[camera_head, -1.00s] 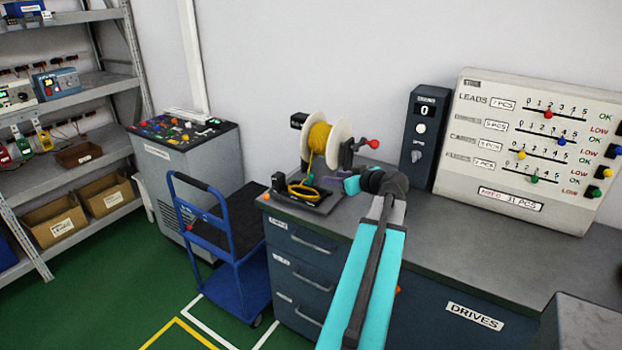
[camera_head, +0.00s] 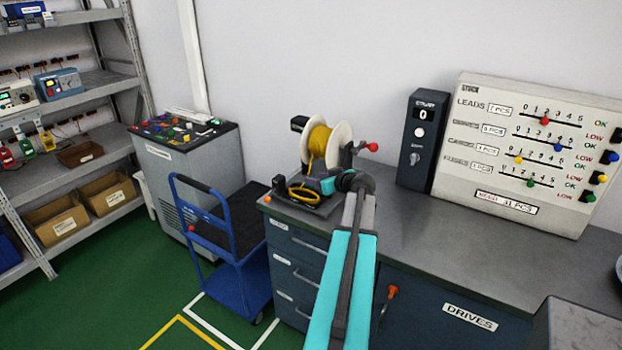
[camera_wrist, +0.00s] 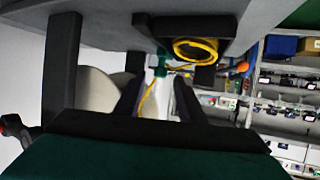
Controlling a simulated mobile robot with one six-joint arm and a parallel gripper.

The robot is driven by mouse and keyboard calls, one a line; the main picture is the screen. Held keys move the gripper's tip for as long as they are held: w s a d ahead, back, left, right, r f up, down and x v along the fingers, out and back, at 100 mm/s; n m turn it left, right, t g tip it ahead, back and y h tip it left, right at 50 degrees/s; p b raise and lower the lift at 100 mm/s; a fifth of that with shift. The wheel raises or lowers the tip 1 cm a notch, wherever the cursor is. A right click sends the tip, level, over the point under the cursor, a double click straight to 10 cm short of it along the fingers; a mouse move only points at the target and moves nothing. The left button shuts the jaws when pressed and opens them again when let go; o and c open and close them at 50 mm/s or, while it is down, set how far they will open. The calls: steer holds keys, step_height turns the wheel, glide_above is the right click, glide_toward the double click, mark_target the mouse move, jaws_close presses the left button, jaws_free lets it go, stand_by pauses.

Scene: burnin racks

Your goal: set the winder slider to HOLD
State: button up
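The winder stands on the bench, with a yellow wire spool (camera_head: 320,140) between white flanges and a red-knobbed crank (camera_head: 372,146). A coil of yellow wire (camera_head: 303,193) lies on its dark base. My gripper (camera_head: 318,186) is low in front of the spool, partly hidden by my wrist. In the wrist view my gripper (camera_wrist: 157,88) is open and empty. A small green part (camera_wrist: 159,66) and a yellow wire show beyond and between its fingers; I cannot tell whether they touch. An orange knob (camera_wrist: 241,67) is further right. No HOLD label is readable.
A dark counter box (camera_head: 423,138) showing 0 and a white stock board (camera_head: 522,150) with coloured sliders stand right of the winder. A blue cart (camera_head: 225,245) is left of the bench.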

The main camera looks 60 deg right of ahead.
steer(key=shift+x, duration=1.1)
jaws_close()
